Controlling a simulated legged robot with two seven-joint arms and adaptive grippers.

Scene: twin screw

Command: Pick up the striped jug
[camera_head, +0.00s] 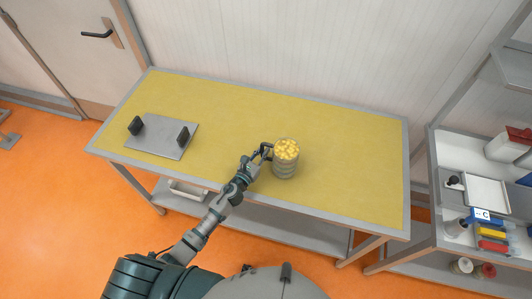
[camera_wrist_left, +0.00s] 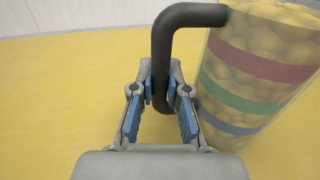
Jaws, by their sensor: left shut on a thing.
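The striped jug (camera_head: 285,167) stands upright on the yellow table top, right of the table's middle. It is clear and filled with yellow lumps. In the left wrist view, the jug (camera_wrist_left: 262,75) shows red, green and blue bands and a dark, bent handle (camera_wrist_left: 161,60). My left gripper (camera_head: 264,153) is at the jug's left side. In the left wrist view, the fingers of my left gripper (camera_wrist_left: 160,90) are shut on the handle, one on each side of it. My right gripper is not in view.
The yellow table (camera_head: 230,107) has free room around the jug. A grey plate with two black upright handles (camera_head: 160,137) lies at the left. A shelf unit (camera_head: 437,170) with a white tray (camera_head: 486,192) and coloured bins stands at the right.

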